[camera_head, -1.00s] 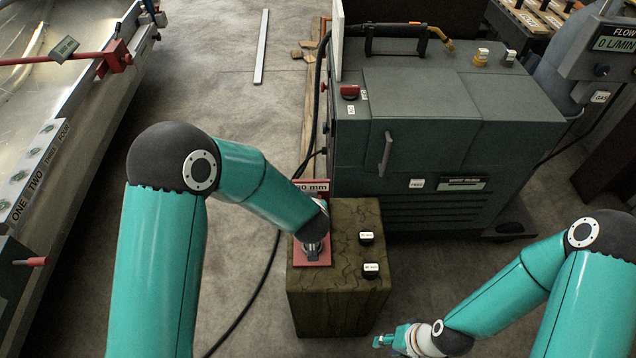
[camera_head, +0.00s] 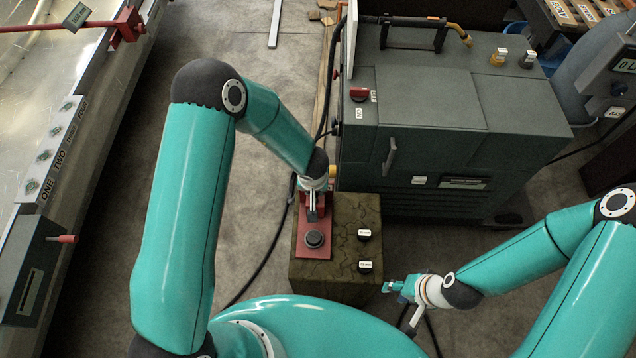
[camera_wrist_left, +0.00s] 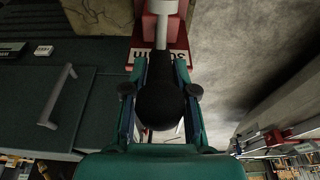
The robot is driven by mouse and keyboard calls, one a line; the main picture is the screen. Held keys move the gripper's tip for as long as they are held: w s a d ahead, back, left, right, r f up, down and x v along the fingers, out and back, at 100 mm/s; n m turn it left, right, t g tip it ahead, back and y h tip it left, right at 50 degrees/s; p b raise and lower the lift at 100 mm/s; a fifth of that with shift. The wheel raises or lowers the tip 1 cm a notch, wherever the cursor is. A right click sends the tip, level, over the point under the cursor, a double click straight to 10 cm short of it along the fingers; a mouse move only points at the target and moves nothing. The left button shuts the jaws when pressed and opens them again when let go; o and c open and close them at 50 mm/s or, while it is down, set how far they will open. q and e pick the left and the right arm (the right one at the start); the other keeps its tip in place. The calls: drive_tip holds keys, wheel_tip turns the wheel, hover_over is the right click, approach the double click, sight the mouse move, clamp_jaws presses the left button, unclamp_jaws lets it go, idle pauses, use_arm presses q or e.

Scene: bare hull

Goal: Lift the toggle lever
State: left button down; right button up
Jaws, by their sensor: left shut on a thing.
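In the left wrist view the lever shows as a round black knob (camera_wrist_left: 160,103) between my left gripper's fingers (camera_wrist_left: 160,85). A pale shaft and a red base (camera_wrist_left: 172,48) with upside-down lettering lie beyond it. My left gripper is shut on this knob. In the head view my left gripper (camera_head: 314,208) is over a red plate (camera_head: 306,252) on a brown block; the wrist hides most of the lever. A dark round part (camera_head: 315,238) shows on the plate. My right gripper (camera_head: 388,287) hangs right of the block, apart from it; its finger gap is unclear.
The brown block (camera_head: 345,230) carries two small labelled parts on its right side. A dark green machine (camera_head: 450,120) with a handle stands behind it. A long bench (camera_head: 60,170) with numbered fittings runs along the left. A black cable lies on the floor.

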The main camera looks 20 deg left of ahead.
use_arm(q)
drive_tip(key=shift+a, duration=0.2)
drive_tip(key=c, duration=0.9)
unclamp_jaws()
drive_tip(key=shift+f, duration=0.1)
drive_tip(key=shift+d, duration=0.15)
drive_tip(key=shift+r, duration=0.6)
drive_tip(key=v, duration=1.1)
drive_tip(key=shift+f, duration=0.1)
